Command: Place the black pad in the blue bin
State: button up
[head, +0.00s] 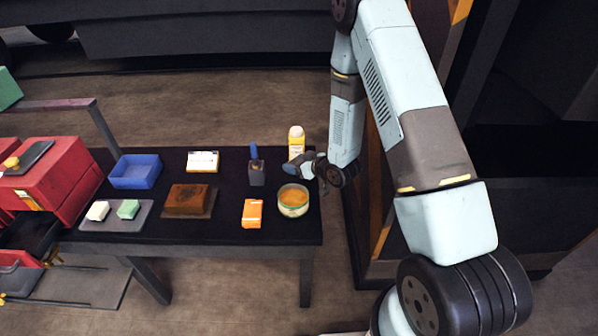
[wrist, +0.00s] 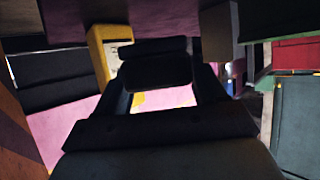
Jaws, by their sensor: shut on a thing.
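The blue bin (head: 135,171) is an open, shallow tray on the left part of the dark bench, and it looks empty. My gripper (head: 299,167) is at the bench's right end, just in front of the yellow bottle and well right of the bin. In the wrist view my gripper (wrist: 160,88) is shut on the black pad (wrist: 156,70), a dark rounded block across the fingertips. In the head view the pad cannot be told apart from the dark gripper and bench top.
A yellow bottle (head: 296,142) and a round tin (head: 293,201) stand beside my gripper. A dark holder (head: 257,172), an orange box (head: 252,213), a white-and-yellow box (head: 203,161) and a brown block (head: 188,199) lie leftward. A grey tray (head: 90,225) and red toolbox (head: 60,173) are near the bin.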

jog(key=shift+w+d+f, duration=0.25)
jog(key=shift+f, duration=0.2)
jog(key=shift+w+d+f, duration=0.2)
jog(key=shift+f, duration=1.55)
jog(key=shift+f, duration=0.1)
jog(key=o, duration=0.8)
jog(key=shift+o, duration=0.2)
